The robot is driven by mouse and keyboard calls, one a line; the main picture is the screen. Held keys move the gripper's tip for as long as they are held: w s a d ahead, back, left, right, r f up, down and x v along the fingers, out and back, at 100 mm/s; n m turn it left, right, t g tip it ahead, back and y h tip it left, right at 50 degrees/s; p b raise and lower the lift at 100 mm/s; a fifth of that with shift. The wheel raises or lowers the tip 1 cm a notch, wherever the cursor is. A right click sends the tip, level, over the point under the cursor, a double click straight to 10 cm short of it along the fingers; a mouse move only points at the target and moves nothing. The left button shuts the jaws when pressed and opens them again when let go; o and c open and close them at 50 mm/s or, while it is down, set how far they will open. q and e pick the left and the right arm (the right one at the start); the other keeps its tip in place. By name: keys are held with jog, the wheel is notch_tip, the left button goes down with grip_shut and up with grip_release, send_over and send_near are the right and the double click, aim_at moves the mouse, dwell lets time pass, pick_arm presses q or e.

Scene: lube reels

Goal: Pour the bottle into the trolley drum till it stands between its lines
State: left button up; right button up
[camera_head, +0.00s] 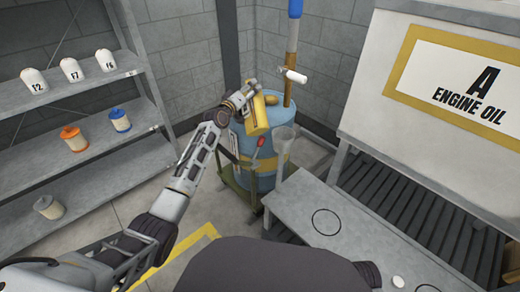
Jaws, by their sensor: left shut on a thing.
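The blue trolley drum (267,181) with a yellow band stands in the back corner on a low green trolley (243,191). My left arm reaches to it from the left. My left gripper (249,93) is shut on a yellow bottle (258,115), which is tilted and held over the near left part of the drum's top. The bottle's mouth and any flow from it cannot be made out. The drum's lines and its level cannot be read from here. My right gripper is not in view.
A pole with a blue top (294,28) and a white spout (294,76) rises from the drum. A grey bench (350,222) stands at right, below the engine oil sign (470,88). Shelves (95,148) with capped containers stand at left.

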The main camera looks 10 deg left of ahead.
pick_arm(q)
jog(key=shift+s+a+r, duration=0.1)
jog(key=shift+s+a, duration=0.2)
jog(key=shift+a, duration=0.3)
jog(key=shift+s+a, duration=0.25)
jog(key=shift+a, duration=0.3)
jog(key=shift+d, duration=0.15)
jog(key=shift+w+d+f+n+p, duration=0.25)
jog(key=shift+w+d+n+p, duration=0.1)
jog(key=shift+d, duration=0.25)
jog(key=shift+w+d+f, duration=0.2)
jog(key=shift+d+f, duration=0.25)
jog(key=shift+d, duration=0.2)
jog(key=shift+a, duration=0.1)
jog(key=shift+s+a, duration=0.3)
jog(key=shift+a, duration=0.35)
jog(key=shift+s+a, duration=0.3)
jog(key=shift+a, duration=0.3)
jog(key=shift+d, duration=0.1)
